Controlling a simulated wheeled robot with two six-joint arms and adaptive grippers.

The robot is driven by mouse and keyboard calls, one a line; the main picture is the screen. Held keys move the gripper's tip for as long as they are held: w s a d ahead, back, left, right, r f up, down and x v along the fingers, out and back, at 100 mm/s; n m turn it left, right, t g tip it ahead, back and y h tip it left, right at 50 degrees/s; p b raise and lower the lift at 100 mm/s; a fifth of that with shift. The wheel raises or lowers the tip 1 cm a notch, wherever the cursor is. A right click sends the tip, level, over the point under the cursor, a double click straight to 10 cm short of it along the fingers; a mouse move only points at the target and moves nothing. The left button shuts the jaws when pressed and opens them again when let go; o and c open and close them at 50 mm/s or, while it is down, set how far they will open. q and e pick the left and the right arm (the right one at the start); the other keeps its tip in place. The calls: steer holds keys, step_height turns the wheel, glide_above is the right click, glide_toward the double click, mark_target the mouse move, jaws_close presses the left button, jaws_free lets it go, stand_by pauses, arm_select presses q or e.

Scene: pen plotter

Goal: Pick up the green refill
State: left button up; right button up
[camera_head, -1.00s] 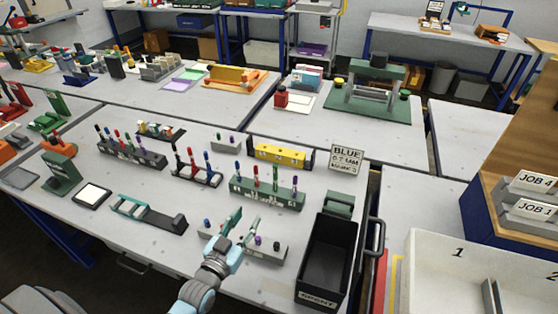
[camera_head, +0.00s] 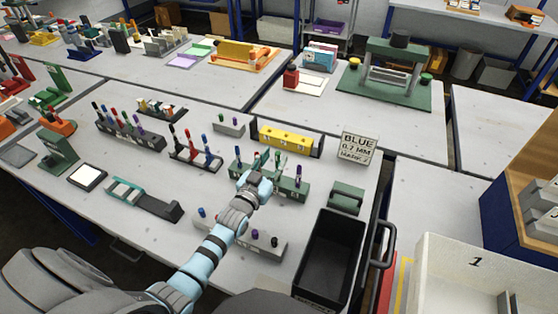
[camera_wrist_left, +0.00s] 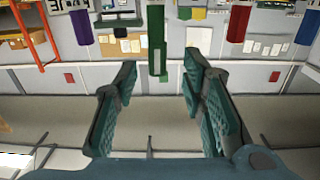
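My left gripper (camera_head: 261,163) is over the green rack (camera_head: 292,192) in the head view and hides part of it. In the left wrist view the gripper (camera_wrist_left: 158,82) is open, with its two teal fingers apart. A green refill (camera_wrist_left: 157,40) shows in line with the gap between the fingertips, with clear space on both sides. I cannot tell whether it is between the fingers or just beyond them. My right gripper is not in view.
A grey rack (camera_head: 265,244) with several short refills stands nearer, beneath my left arm. A black bin (camera_head: 330,254) is to its right. A yellow block (camera_head: 285,138) and a sign (camera_head: 358,146) reading BLUE 0.7 MM stand behind. Other racks of refills (camera_head: 131,136) are to the left.

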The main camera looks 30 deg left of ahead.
mark_target(277, 156)
arm_select(q)
steer(key=w, duration=0.3)
steer(key=shift+d, duration=0.1)
jaws_close()
